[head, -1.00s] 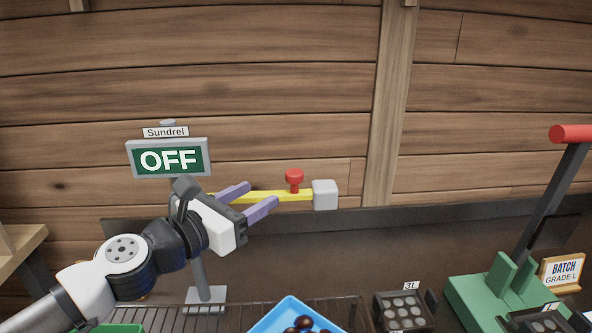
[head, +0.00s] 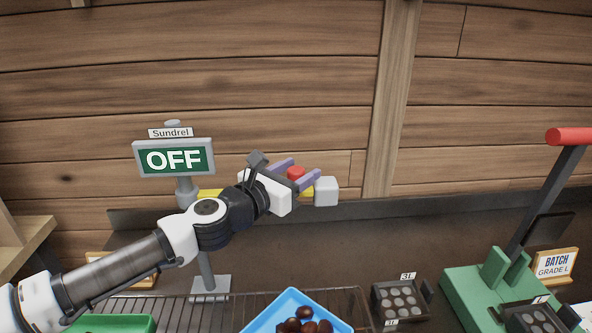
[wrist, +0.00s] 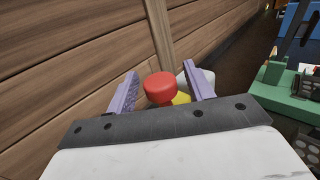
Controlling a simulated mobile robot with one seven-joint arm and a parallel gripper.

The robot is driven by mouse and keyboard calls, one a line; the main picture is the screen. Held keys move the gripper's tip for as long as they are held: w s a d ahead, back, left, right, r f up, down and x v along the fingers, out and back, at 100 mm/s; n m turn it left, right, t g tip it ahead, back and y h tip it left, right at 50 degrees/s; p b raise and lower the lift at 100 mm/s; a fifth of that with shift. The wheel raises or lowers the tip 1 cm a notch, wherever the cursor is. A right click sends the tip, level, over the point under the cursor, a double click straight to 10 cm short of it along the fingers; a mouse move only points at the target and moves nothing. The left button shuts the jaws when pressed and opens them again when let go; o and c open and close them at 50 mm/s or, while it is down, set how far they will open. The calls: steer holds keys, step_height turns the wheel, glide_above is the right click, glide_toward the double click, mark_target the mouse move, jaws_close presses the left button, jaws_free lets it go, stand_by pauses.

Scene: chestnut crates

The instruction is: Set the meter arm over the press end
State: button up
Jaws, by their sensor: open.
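The meter is a grey post with a sign reading OFF (head: 174,158) under a small Sundrel label. Its yellow arm (head: 210,194) reaches right from the post to a pale grey block (head: 326,191) at its end. A red knob (head: 296,172) stands on the arm near the block; it also shows in the wrist view (wrist: 160,86). My gripper (head: 301,172) is open, its two purple fingers on either side of the red knob. I cannot tell if they touch it. The green press (head: 489,295) with its red-handled lever (head: 545,195) stands at the right.
A blue tray (head: 262,316) with dark chestnuts sits on the wire rack (head: 172,303) below. A green tray (head: 115,323) is at lower left. Dark boxes labelled 3L (head: 381,303) and a BATCH GRADE L sign (head: 555,263) are at right. A plank wall closes the back.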

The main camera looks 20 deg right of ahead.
jaws_close()
steer(key=shift+s, duration=0.1)
